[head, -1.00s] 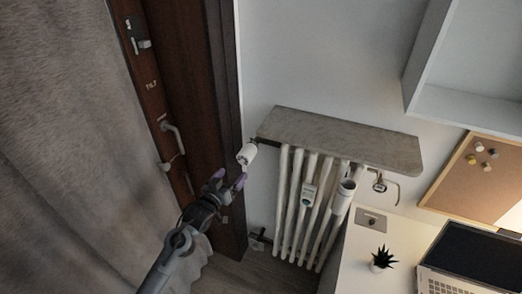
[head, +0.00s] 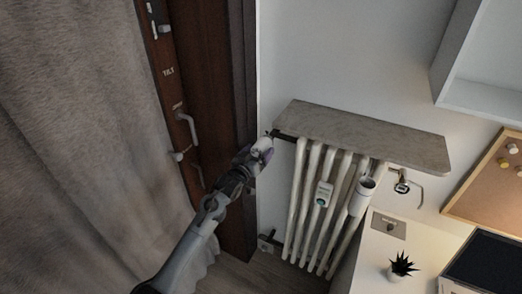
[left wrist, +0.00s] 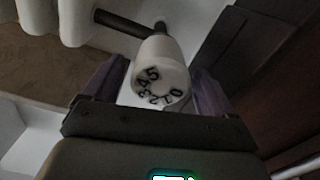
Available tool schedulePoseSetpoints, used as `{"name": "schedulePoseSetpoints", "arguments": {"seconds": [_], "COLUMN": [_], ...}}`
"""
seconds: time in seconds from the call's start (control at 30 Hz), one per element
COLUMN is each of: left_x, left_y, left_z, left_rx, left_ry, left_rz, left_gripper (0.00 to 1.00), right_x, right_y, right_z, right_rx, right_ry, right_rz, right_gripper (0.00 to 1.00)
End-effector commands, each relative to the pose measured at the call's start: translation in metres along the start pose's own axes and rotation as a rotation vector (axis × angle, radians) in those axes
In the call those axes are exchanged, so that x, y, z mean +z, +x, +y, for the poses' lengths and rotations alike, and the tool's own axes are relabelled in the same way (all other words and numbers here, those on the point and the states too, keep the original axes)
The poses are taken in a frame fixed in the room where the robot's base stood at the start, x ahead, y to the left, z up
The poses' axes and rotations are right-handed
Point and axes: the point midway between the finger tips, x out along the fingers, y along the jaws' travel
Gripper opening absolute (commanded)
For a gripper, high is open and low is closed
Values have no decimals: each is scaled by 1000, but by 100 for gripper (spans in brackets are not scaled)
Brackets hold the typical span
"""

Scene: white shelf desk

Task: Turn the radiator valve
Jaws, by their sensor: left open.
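The white radiator valve knob (head: 262,145) sits at the upper left end of the radiator (head: 318,205), on a dark pipe. In the left wrist view the knob (left wrist: 161,75) shows its numbered end face toward the camera. My left gripper (head: 256,156) is at the knob in the head view. In the left wrist view its two purple-tipped fingers (left wrist: 160,88) stand open on either side of the knob. Whether they touch it I cannot tell. My right gripper is not in view.
A stone-like shelf (head: 365,136) lies over the radiator. A brown door (head: 205,100) and grey curtain (head: 85,150) are at left. At right stand a desk with a small plant (head: 401,267) and a laptop (head: 485,262). A white cylinder (head: 362,196) hangs on the radiator.

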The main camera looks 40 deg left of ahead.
Motion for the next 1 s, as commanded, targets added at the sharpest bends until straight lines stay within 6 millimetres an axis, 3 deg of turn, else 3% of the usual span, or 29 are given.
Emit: {"name": "schedulePoseSetpoints", "arguments": {"seconds": [0.2,0.6,0.97,1.0], "left_x": [0,0,0,0], "left_y": [19,24,23,23], "left_z": [0,0,0,0], "left_rx": [0,0,0,0], "left_ry": [1,1,0,0], "left_rz": [1,0,0,0], "left_gripper": [86,86,32,31], "right_x": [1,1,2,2], "right_y": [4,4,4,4], "right_z": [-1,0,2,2], "right_rx": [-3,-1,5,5], "right_ry": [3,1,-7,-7], "right_rz": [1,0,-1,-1], "right_gripper": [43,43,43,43]}}
